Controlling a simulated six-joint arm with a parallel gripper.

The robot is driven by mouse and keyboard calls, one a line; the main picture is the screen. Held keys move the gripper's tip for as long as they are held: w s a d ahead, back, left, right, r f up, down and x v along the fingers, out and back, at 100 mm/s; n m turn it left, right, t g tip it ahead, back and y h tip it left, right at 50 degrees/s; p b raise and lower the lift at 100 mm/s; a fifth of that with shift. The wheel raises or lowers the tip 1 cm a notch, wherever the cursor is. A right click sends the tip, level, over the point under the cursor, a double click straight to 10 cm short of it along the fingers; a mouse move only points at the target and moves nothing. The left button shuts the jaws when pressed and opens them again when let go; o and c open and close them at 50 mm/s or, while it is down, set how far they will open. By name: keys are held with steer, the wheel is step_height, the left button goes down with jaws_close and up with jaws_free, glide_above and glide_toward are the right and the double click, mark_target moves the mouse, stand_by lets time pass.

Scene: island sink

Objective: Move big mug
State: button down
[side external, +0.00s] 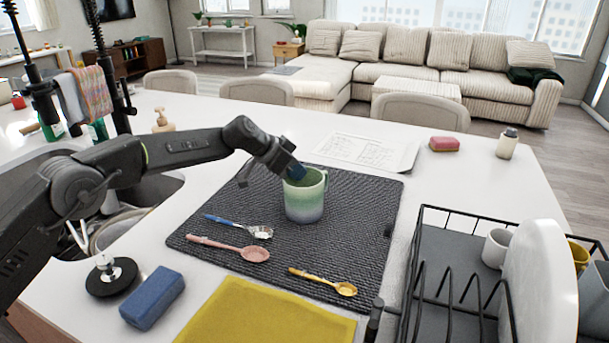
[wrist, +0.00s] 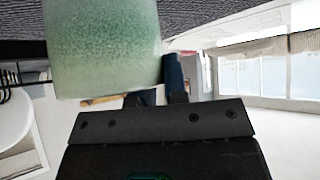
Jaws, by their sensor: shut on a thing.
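The big mug (side external: 305,198) is green at the top and fades to pale grey-blue at the base. It is upright on the dark ribbed mat (side external: 350,240), near the mat's far middle, with its handle to the right. My gripper (side external: 296,172) reaches in from the left and is shut on the mug's near-left rim. In the wrist view the mug (wrist: 103,48) fills the upper left, close to the blue fingertips (wrist: 172,78). One finger is mostly hidden behind the mug wall. I cannot tell whether the base touches the mat.
Blue, pink and yellow spoons (side external: 240,226) lie on the mat in front of the mug. A black dish rack (side external: 440,275) with a white plate (side external: 540,290) stands at the right. A blue sponge (side external: 152,297) and yellow cloth (side external: 262,315) lie in front. Papers (side external: 368,152) lie behind.

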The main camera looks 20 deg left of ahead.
steer(key=shift+w+a+f, duration=0.15)
steer(key=shift+w+a, duration=0.15)
steer(key=shift+a, duration=0.3)
steer(key=shift+w+a+f, duration=0.1)
steer(key=shift+w+a, duration=0.15)
steer(key=shift+a, duration=0.3)
steer(key=c, duration=1.1)
jaws_free()
steer(key=shift+d, duration=0.1)
steer(key=shift+r, duration=0.15)
steer(key=v, duration=1.3)
steer(key=shift+s+a+r, duration=0.15)
steer(key=shift+s+a, duration=0.05)
steer(key=shift+a, duration=0.1)
steer(key=shift+r, duration=0.1)
